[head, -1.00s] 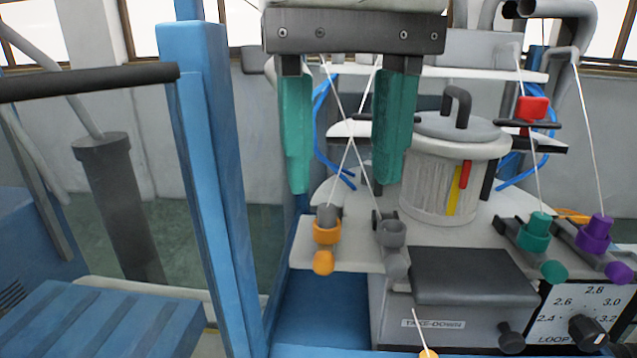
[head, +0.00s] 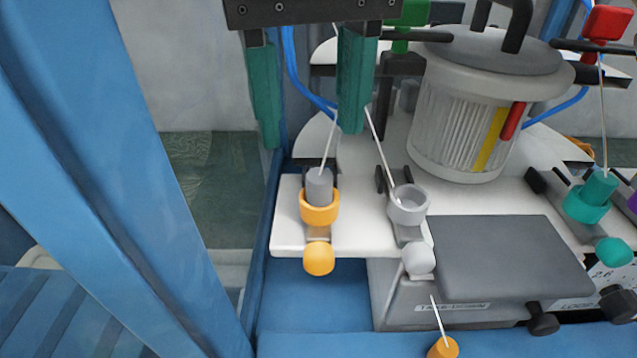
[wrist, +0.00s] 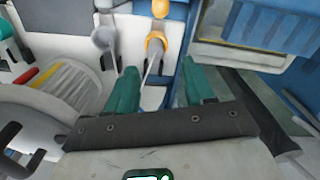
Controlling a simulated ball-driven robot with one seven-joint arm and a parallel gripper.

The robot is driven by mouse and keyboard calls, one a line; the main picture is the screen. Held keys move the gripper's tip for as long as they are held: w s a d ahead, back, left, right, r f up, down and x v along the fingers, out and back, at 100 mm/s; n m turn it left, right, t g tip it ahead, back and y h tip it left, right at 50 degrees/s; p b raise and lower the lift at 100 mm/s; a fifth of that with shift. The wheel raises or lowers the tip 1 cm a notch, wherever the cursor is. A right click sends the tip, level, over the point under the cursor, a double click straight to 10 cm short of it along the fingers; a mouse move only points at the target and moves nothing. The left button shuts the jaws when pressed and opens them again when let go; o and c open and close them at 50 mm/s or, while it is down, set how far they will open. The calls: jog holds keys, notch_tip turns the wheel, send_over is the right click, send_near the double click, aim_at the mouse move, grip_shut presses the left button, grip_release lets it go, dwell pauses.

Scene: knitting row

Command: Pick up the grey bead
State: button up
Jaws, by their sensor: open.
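The grey bead (head: 319,187) is a small upright cylinder seated in an orange ring cup (head: 319,210) near the left end of a white shelf. A thin white thread rises from it. In the wrist view the orange cup (wrist: 155,43) lies ahead of the fingers; the bead in it is hard to make out. My gripper (head: 310,138) has two teal fingers, open and empty, above the cup in the head view. In the wrist view my gripper (wrist: 160,66) has its fingertips on either side of the thread, apart from the cup.
A grey cup (head: 408,205) stands right of the orange one, with a thread crossing it. A ribbed canister (head: 465,125) stands behind. A teal bead (head: 595,190) and a hanging red bead (head: 606,22) are further right. A blue post (head: 140,180) rises at left.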

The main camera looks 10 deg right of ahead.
aim_at(319, 174)
jog(key=shift+s+d+f+p, duration=0.1)
jog(key=shift+d+f+p, duration=0.1)
jog(key=shift+f, duration=1.1)
jog(key=shift+s+d+f+p, duration=0.1)
jog(key=shift+f+p, duration=0.1)
jog(key=shift+f, duration=1.1)
grip_shut()
